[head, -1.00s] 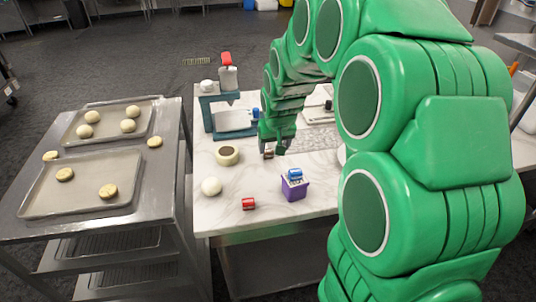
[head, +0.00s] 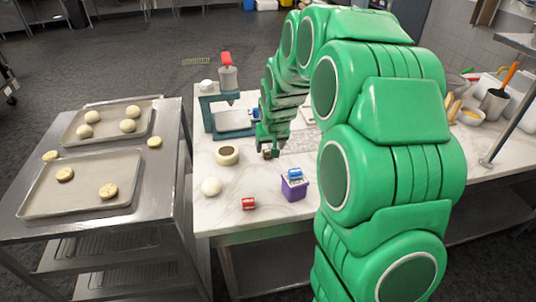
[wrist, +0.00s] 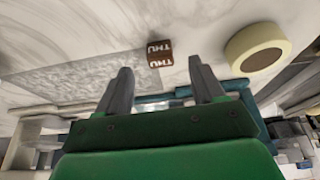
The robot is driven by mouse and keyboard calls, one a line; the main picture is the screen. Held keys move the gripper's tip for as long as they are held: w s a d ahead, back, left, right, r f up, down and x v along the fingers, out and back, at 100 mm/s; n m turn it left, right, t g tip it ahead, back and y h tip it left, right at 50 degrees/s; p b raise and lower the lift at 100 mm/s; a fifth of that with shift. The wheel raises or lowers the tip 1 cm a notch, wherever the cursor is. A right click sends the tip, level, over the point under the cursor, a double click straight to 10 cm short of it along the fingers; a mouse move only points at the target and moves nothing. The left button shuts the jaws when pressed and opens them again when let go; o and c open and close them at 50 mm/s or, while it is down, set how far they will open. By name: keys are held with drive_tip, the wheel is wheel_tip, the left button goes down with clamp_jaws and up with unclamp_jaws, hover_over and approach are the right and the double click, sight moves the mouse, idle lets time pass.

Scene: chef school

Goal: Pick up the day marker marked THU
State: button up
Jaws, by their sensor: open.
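The THU day marker is a small brown block with white letters. It lies on the marble counter ahead of my fingertips in the wrist view (wrist: 159,53), with THU readable on two faces. In the head view the marker (head: 267,154) is partly hidden by my gripper (head: 270,150). In the wrist view my gripper (wrist: 160,80) is open, its two grey fingers apart with nothing between them. The marker lies beyond the gap between the tips.
A cream round dish with a brown top (head: 227,155) stands close left of the marker. A teal press (head: 225,115) stands behind. A red block (head: 248,203), a white ball (head: 211,187) and a purple box with a blue block (head: 294,188) lie nearer the front edge.

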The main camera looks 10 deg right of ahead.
sight(268, 150)
drive_tip(key=shift+w+x, duration=0.2)
drive_tip(key=shift+x, duration=1.9)
drive_tip(key=shift+r, duration=0.1)
drive_tip(key=c, duration=1.1)
wheel_tip(268, 150, up, 4)
drive_tip(key=shift+s+f, duration=0.1)
drive_tip(key=shift+f, duration=0.1)
drive_tip(key=s+r, duration=0.3)
drive_tip(key=s, duration=0.1)
drive_tip(key=s+r, duration=0.3)
drive_tip(key=s, duration=0.2)
drive_tip(key=s+r, duration=0.3)
drive_tip(key=s, duration=0.1)
drive_tip(key=shift+s+a+r, duration=0.15)
drive_tip(key=shift+s+r, duration=0.05)
drive_tip(key=shift+s, duration=0.15)
